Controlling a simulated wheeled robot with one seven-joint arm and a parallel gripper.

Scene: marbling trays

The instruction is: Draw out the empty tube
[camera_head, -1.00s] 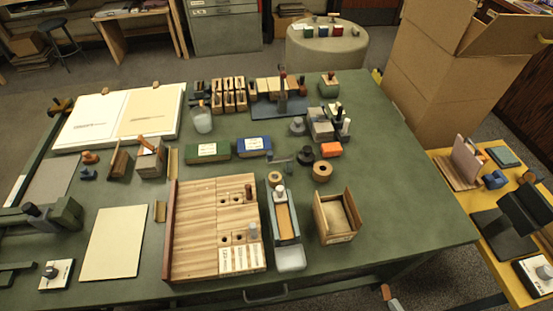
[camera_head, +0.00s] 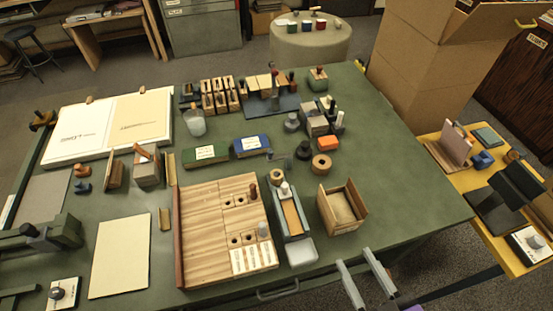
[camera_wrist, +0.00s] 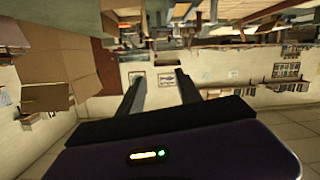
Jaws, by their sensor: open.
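A wooden board (camera_head: 205,215) with a dark red left edge lies on the green table in the head view. Its right side has several round holes. A grey tube (camera_head: 263,230) stands upright at the lower holes, beside a white label card (camera_head: 253,260). A dark brown-red piece (camera_head: 253,191) stands at the upper holes. I cannot tell from this view which tube is empty. My gripper (camera_head: 354,257) is at the table's front edge, right of the board and apart from it. It is open, with nothing between the fingers; the wrist view also shows the gripper (camera_wrist: 160,73) empty.
A narrow blue-grey tray (camera_head: 304,228) and an open wooden box (camera_head: 325,215) stand between the board and my gripper. A white dish (camera_head: 301,251) sits at the front. Tools and blocks crowd the back. A yellow side table (camera_head: 459,212) stands at the right.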

